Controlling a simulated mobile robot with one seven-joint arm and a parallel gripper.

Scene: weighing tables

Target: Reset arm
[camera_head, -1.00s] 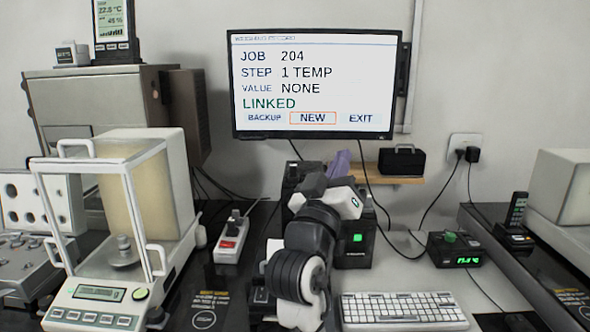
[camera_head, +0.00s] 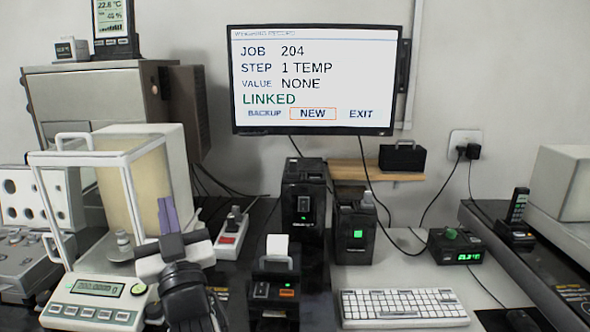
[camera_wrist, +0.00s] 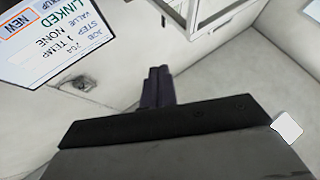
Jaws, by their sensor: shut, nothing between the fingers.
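My gripper (camera_head: 168,215) stands in the lower left of the head view, in front of the glass-sided balance (camera_head: 88,316). Its dark purple fingers point up and are together, with nothing between them. In the wrist view the fingers (camera_wrist: 157,88) show as a dark closed pair against the pale wall. My arm hides part of the balance's right front side.
A monitor (camera_head: 312,118) on the wall reads JOB 204, STEP 1 TEMP, VALUE NONE, LINKED. Black devices (camera_head: 303,200) stand mid-table, with a small printer-like unit (camera_head: 273,291) in front. A keyboard (camera_head: 400,305) and a green-display box (camera_head: 455,247) are at right.

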